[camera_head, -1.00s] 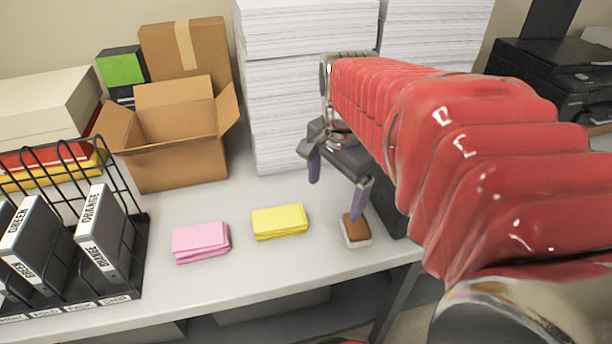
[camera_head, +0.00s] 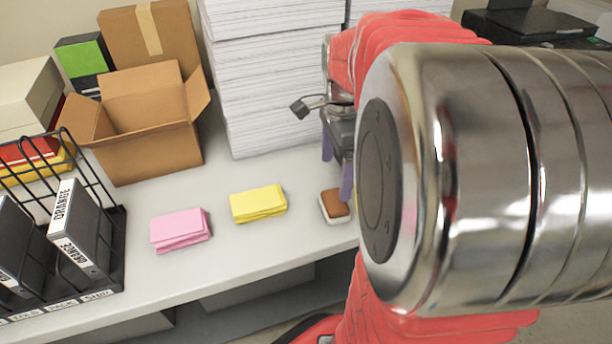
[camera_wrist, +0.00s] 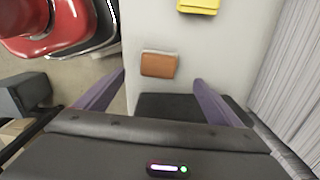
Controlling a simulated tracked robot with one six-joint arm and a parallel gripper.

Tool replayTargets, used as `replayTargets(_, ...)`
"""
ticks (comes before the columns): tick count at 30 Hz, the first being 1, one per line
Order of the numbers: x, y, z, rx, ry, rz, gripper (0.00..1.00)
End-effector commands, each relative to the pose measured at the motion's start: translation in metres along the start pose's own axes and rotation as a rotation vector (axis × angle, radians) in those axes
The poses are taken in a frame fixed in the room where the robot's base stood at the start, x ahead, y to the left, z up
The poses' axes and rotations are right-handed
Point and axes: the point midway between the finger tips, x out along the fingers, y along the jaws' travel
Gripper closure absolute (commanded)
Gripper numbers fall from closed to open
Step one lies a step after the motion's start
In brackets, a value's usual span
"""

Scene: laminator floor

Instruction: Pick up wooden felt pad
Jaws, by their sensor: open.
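The wooden felt pad (camera_head: 335,205) is a small block with a brown top and a pale base. It lies on the table near the front edge, right of the yellow notes. In the wrist view the pad (camera_wrist: 158,65) lies ahead of my fingertips, roughly midway between them sideways. My gripper (camera_wrist: 160,82) is open and empty, with two purple fingers apart. In the head view my gripper (camera_head: 337,172) is just behind and beside the pad, partly hidden by my arm. I see no contact with the pad.
Yellow notes (camera_head: 258,203) and pink notes (camera_head: 181,230) lie left of the pad. Tall paper stacks (camera_head: 265,90) stand behind. An open cardboard box (camera_head: 150,140) and a black file rack (camera_head: 115,235) stand at left. A printer (camera_head: 530,25) is at back right. The table's front edge is close.

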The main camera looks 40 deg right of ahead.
Motion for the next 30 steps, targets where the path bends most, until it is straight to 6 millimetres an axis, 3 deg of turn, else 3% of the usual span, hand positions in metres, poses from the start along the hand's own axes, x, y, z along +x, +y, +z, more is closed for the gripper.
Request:
replayTargets(10,0.053,0.001,0.0,0.0,-0.001,0.004,0.12)
replayTargets(25,0.063,0.001,0.0,0.0,0.0,0.001,0.12)
replayTargets(30,0.079,0.003,0.001,0.0,-0.001,0.003,0.12)
